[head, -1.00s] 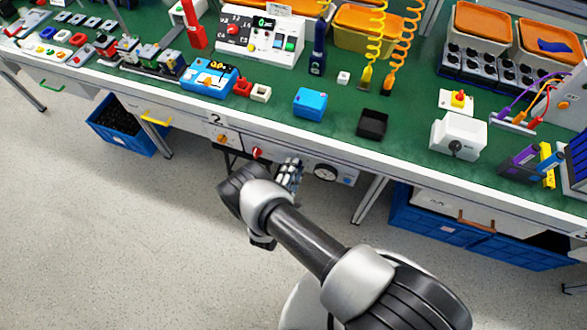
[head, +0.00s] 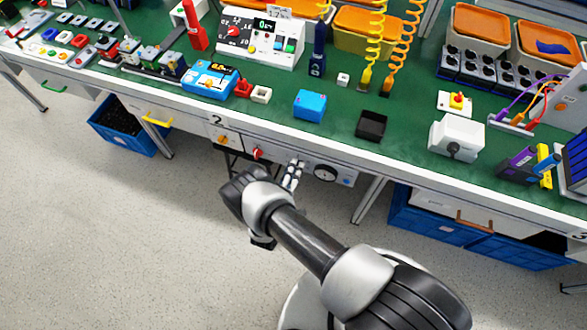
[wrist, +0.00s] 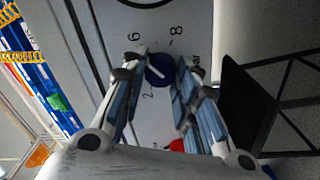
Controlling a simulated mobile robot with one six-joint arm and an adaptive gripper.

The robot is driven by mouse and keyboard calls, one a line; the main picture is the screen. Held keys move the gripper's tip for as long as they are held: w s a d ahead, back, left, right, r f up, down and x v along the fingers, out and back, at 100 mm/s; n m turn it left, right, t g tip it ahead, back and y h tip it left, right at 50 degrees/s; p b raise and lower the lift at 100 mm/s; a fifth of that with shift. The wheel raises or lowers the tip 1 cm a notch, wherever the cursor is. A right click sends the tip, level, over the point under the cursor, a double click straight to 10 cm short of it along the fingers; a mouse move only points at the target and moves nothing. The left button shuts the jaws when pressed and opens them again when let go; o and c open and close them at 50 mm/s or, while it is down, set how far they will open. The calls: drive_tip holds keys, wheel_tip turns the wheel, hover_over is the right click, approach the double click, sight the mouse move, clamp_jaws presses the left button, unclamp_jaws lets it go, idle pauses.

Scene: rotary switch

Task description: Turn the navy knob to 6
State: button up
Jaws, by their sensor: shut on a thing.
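The navy knob (wrist: 160,70) sits on the grey panel (wrist: 175,110) under the bench edge. It has a white pointer line that slants to the upper left in the wrist view, roughly toward the printed 6; its exact setting is hard to read. An 8 and a 2 also show around it, and part of the scale is hidden by a finger. My gripper (wrist: 162,67) is shut on the knob, one fingertip on each side. In the head view my gripper (head: 297,164) is at the panel and hides the knob.
The bench edge (head: 300,136) runs just above. Open floor (head: 120,240) lies at left.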

drive_tip(key=shift+m, duration=0.7)
drive_tip(key=o, duration=1.1)
drive_tip(key=v, duration=1.2)
drive_tip(key=shift+r, duration=0.1)
